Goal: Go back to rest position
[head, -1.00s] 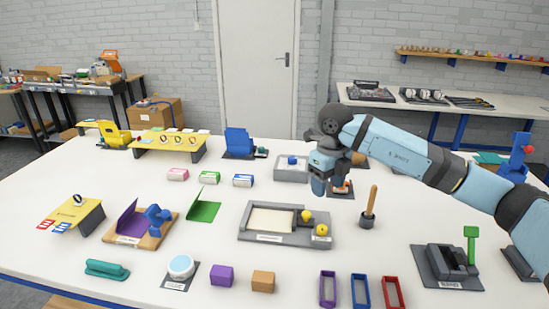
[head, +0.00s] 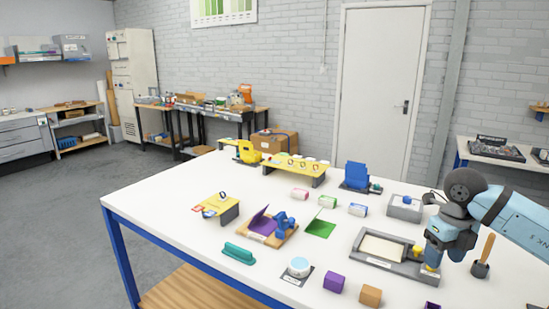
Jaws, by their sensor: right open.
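My right gripper (head: 432,262) comes in from the right on a blue and grey arm. It points down over the right end of the grey tray (head: 362,256). My left gripper is out of view.
The white table (head: 165,200) holds a wooden-handled tool (head: 484,252), a purple block (head: 334,282), an orange block (head: 371,295), a teal bar (head: 238,253) and a yellow stand (head: 295,167). Open grey floor (head: 60,220) lies left of the table.

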